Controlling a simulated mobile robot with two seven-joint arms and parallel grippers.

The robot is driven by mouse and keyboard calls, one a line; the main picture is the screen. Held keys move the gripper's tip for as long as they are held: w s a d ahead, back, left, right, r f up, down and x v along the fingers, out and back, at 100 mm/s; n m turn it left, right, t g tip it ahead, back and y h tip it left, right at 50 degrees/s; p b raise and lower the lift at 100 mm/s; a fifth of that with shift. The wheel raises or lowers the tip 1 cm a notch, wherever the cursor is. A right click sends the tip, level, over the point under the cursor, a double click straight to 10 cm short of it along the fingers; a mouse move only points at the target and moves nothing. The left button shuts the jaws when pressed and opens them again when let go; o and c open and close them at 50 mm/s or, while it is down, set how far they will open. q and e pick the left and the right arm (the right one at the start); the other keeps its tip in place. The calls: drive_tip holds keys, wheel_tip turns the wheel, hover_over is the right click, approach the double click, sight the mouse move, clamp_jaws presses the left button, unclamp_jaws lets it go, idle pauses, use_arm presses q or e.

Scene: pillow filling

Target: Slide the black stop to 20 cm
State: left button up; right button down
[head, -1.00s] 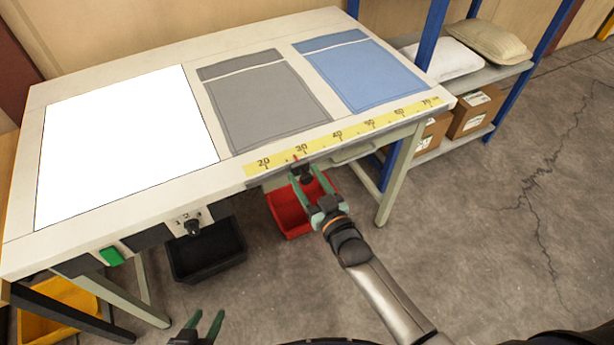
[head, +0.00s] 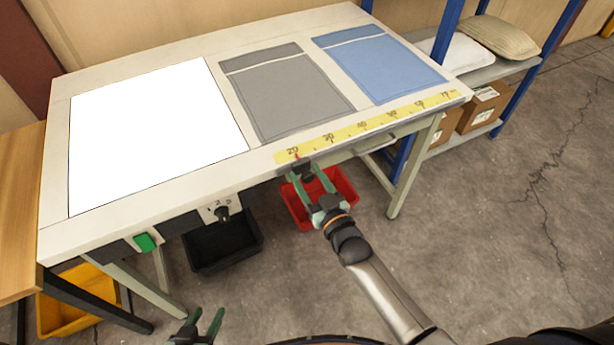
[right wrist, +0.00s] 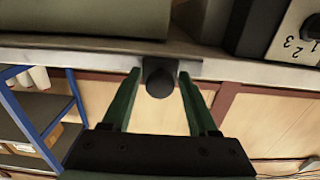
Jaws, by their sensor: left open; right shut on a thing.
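The black stop (head: 304,171) sits at the table's front edge, below the yellow scale (head: 364,129). Its red pointer (head: 297,157) stands at about the 20 mark. My right gripper (head: 310,178) is shut on the stop, one green finger on each side. In the right wrist view, the stop's round black knob (right wrist: 160,80) shows between the green fingertips. My left gripper (head: 206,316) is open and empty, low in the head view, away from the table.
A white panel (head: 150,130), a grey pillow cover (head: 287,95) and a blue one (head: 380,68) lie on the table (head: 150,205). A dial (head: 222,213) and green button (head: 146,242) are on its front. Red (head: 345,185) and black (head: 225,250) bins stand below.

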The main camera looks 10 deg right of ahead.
drive_tip(key=shift+s+a+f, duration=0.1)
drive_tip(key=shift+s+a, duration=0.05)
drive_tip(key=shift+a, duration=0.15)
drive_tip(key=c, duration=0.5)
unclamp_jaws()
drive_tip(key=v, duration=1.2)
drive_tip(key=shift+s+d, duration=0.15)
drive_tip(key=s+d+f+g, duration=0.1)
drive_tip(key=s+f+g, duration=0.1)
drive_tip(key=s+f, duration=0.1)
drive_tip(key=s+d+f+g+h+p, duration=0.1)
drive_tip(key=s+f+g, duration=0.2)
drive_tip(key=s, duration=0.1)
drive_tip(key=s+d+f+m+g+h+p, duration=0.1)
drive_tip(key=s+f+g, duration=0.2)
drive_tip(key=s, duration=0.1)
drive_tip(key=shift+s+d+f, duration=0.15)
drive_tip(key=shift+s+d, duration=0.1)
drive_tip(key=shift+d, duration=0.15)
